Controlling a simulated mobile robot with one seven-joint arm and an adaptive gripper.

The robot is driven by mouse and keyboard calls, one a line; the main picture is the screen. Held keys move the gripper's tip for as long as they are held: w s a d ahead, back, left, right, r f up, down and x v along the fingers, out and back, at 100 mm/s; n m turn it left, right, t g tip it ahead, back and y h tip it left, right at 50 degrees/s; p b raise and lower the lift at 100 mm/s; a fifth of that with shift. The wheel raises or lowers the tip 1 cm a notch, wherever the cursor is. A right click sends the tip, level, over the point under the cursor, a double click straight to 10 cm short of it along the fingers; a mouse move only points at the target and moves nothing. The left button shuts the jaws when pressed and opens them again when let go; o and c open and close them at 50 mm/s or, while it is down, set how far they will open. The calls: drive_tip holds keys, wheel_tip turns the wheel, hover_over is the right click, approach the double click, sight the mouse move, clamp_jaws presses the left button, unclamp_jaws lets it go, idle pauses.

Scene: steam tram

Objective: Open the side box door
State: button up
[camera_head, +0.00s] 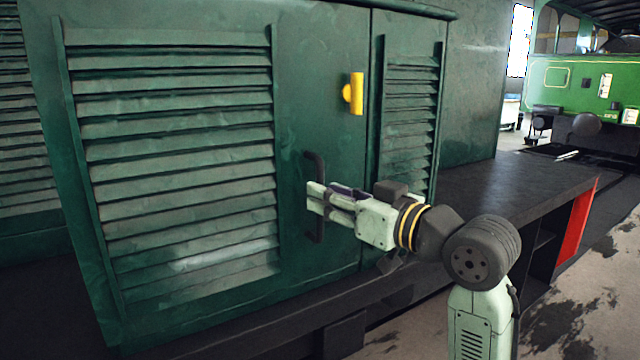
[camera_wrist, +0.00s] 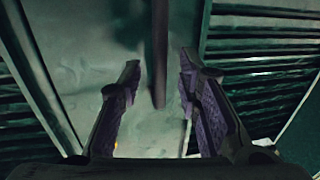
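The side box door (camera_head: 180,170) is a dark green louvred panel, and it looks closed, flush with the panel beside it. Its black upright bar handle (camera_head: 319,164) is at the door's right part, partly hidden by my gripper (camera_head: 315,197). In the wrist view my gripper (camera_wrist: 160,75) is open, with its purple-padded fingers apart. There the dark handle (camera_wrist: 160,45) runs down between the fingers, with a visible gap on each side. I cannot tell whether any finger touches it.
A yellow latch piece (camera_head: 354,94) sits above the handle near the door's right edge. A narrower louvred panel (camera_head: 410,110) is to the right. A dark ledge (camera_head: 515,185) with a red end runs right. A green vehicle (camera_head: 585,85) stands behind.

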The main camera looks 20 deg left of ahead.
drive_tip(key=shift+x, duration=1.5)
drive_tip(key=shift+c, duration=0.2)
clamp_jaws()
